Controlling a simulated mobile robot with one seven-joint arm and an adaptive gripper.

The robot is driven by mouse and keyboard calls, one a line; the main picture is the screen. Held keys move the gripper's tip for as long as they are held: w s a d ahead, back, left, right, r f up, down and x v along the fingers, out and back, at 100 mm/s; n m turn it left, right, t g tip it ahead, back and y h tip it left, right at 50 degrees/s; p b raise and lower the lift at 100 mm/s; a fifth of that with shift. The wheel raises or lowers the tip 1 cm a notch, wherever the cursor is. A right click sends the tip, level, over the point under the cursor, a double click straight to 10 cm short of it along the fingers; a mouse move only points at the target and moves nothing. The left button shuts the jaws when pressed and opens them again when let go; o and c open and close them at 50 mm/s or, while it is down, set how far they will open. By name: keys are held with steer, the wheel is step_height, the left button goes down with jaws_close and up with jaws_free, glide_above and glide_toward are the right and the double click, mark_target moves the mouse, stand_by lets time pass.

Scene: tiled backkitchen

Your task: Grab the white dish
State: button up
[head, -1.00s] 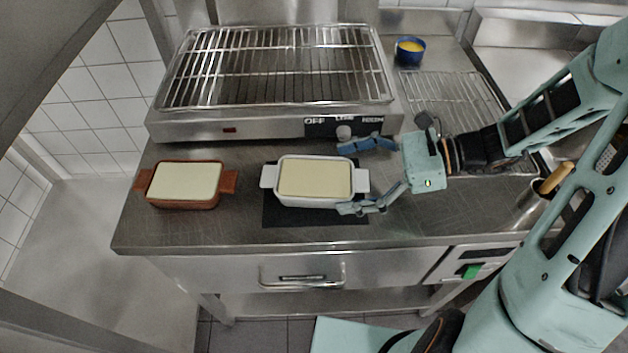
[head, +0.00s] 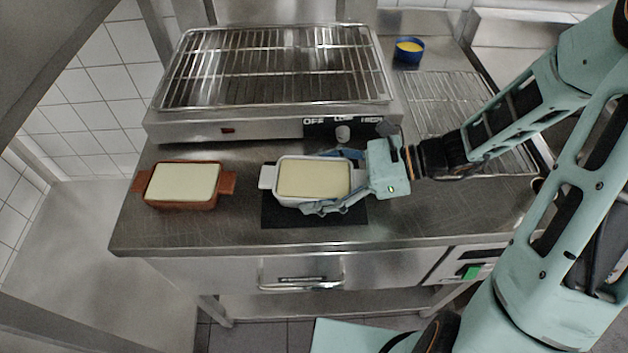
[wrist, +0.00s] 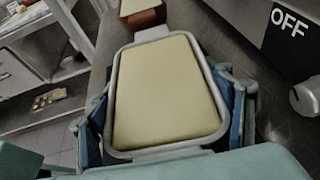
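The white dish (head: 286,200), a rectangular casserole with side handles and a pale yellow filling, sits upright on a black mat (head: 345,217) on the steel counter. My gripper (head: 322,182) reaches in from the right, its fingers spread along the dish's near and far long sides. The far finger is partly hidden behind the dish. In the wrist view the dish (wrist: 165,95) lies between the two blue finger pads, which are very close to its walls; contact is unclear. The palm is close to the right handle.
A brown dish (head: 183,205) with similar filling stands to the left. A steel grill (head: 275,122) with a knob stands behind. A blue bowl (head: 409,57) and a wire rack (head: 450,95) are at the back right. The counter's front strip is clear.

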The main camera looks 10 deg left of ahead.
steer(key=c, duration=1.1)
